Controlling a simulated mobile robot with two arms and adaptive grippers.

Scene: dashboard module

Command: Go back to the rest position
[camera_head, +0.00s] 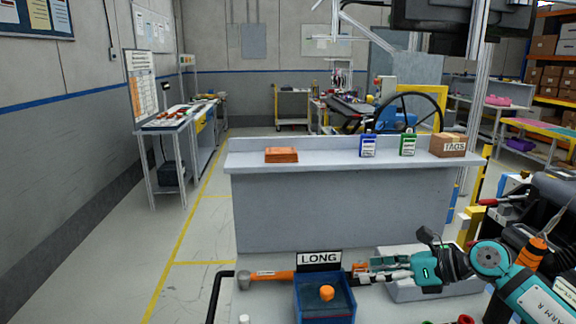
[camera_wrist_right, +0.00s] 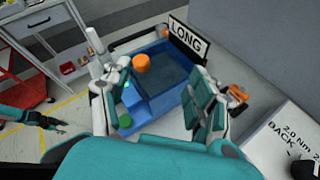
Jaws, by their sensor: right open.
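My right gripper (camera_head: 366,270) reaches in from the right in the head view, at the right rear side of a blue bin (camera_head: 326,305) labelled LONG (camera_head: 319,259). In the right wrist view the two fingers of this gripper (camera_wrist_right: 163,98) are spread apart with nothing between them, and the blue bin (camera_wrist_right: 175,98) shows beyond them. A teal part with dark tips at the left edge of the wrist view (camera_wrist_right: 45,121) looks like my left gripper; its opening is too small to tell. The left gripper does not show in the head view.
A shelf (camera_head: 345,158) behind carries small boxes. Floor at left is clear.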

